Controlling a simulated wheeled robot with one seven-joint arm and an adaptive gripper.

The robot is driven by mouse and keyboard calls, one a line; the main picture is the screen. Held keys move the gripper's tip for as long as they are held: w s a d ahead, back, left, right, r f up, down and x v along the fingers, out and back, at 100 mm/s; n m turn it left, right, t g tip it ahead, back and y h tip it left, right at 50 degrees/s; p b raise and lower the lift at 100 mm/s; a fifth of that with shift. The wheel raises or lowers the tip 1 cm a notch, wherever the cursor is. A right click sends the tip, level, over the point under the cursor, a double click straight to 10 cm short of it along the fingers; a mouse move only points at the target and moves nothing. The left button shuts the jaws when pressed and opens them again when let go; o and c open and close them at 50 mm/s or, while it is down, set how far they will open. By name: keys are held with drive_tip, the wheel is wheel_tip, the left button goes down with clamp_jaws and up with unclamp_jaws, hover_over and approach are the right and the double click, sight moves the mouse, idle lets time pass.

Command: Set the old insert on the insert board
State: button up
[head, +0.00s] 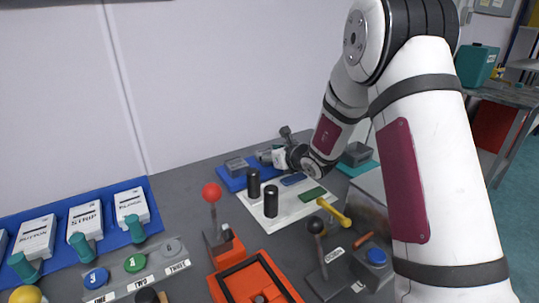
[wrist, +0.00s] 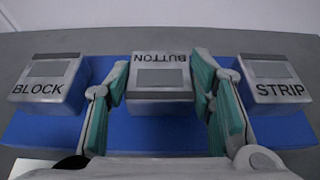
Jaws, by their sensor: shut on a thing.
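My gripper (wrist: 163,92) is shut on the grey insert marked BUTTON (wrist: 160,103), with one teal finger on each side of it. Its lettering is upside down in the wrist view. The insert is over the middle of the blue insert board (wrist: 105,128), between the BLOCK insert (wrist: 47,82) on the left and the STRIP insert (wrist: 275,83) on the right. I cannot tell whether its underside touches the board. In the head view my gripper (head: 268,156) is at the back, over the blue board (head: 231,181), and largely hides the held insert.
A white board (head: 285,212) with two black cylinders (head: 271,201) lies in front of the insert board. A red-knobbed lever (head: 212,193) and an orange frame (head: 262,277) stand nearer. A grey box (head: 356,154) sits on a teal mat to the right. The wall is close behind.

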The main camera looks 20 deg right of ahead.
drive_tip(key=shift+f, duration=0.1)
drive_tip(key=o, duration=1.6)
drive_tip(key=shift+c, duration=0.2)
